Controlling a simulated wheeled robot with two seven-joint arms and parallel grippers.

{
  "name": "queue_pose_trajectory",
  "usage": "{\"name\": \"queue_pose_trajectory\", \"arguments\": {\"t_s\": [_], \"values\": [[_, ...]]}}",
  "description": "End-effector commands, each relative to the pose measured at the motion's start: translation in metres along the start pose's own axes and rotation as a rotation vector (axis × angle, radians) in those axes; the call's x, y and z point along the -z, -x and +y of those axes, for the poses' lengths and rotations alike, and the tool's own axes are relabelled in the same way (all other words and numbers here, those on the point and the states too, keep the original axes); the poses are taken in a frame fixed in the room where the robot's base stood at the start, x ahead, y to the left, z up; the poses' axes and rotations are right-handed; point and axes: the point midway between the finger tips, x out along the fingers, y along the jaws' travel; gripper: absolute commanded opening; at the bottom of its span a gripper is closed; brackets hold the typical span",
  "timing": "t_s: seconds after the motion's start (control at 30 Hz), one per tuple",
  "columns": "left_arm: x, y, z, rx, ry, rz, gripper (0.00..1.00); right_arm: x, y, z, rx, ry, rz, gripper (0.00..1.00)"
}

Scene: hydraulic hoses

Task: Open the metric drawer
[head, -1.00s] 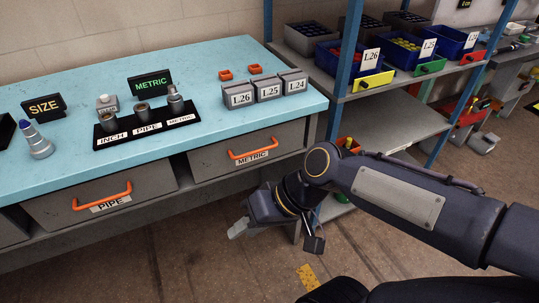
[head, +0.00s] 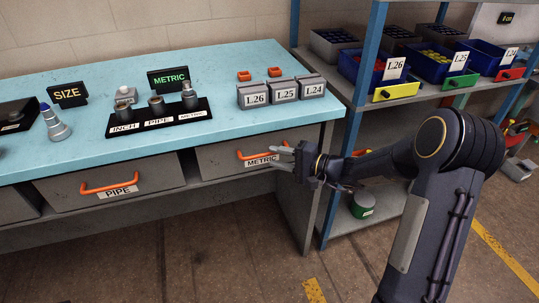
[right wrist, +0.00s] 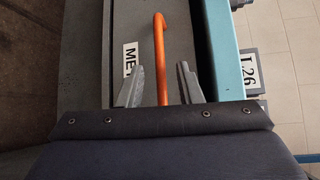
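The metric drawer (head: 219,164) is a grey drawer under the right end of the blue bench top, flush with the bench front. Its orange bar handle (head: 246,155) and white METRIC label (head: 259,162) are partly covered by my gripper. My right gripper (head: 279,157) is at the handle's right part. In the right wrist view its two grey fingers (right wrist: 161,68) are spread, with the orange handle (right wrist: 159,40) running between them and a gap on each side. Whether the fingertips reach past the bar is hard to tell. My left gripper is not in view.
The PIPE drawer (head: 110,188) is shut to the left. On the bench top stand a black fitting rack (head: 158,119) and grey boxes (head: 284,92) labelled L26, L25 and L24. A blue-posted shelf (head: 350,120) stands close to the right. The floor in front is clear.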

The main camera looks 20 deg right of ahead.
Motion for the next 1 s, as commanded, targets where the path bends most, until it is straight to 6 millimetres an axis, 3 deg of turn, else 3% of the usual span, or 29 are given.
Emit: {"name": "queue_pose_trajectory", "arguments": {"t_s": [0.23, 0.6, 0.87, 1.0], "values": [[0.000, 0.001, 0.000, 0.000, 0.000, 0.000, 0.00, -0.001, -0.035, 0.000, -0.001, -0.001, -0.003, 0.33], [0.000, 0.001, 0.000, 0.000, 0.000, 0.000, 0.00, -0.001, -0.043, 0.000, -0.001, -0.001, -0.001, 0.33], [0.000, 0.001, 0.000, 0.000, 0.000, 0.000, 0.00, -0.001, -0.043, 0.000, -0.001, -0.001, -0.001, 0.01], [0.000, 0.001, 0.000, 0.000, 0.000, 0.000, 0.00, -0.001, -0.043, 0.000, -0.001, -0.001, -0.001, 0.00]]}}
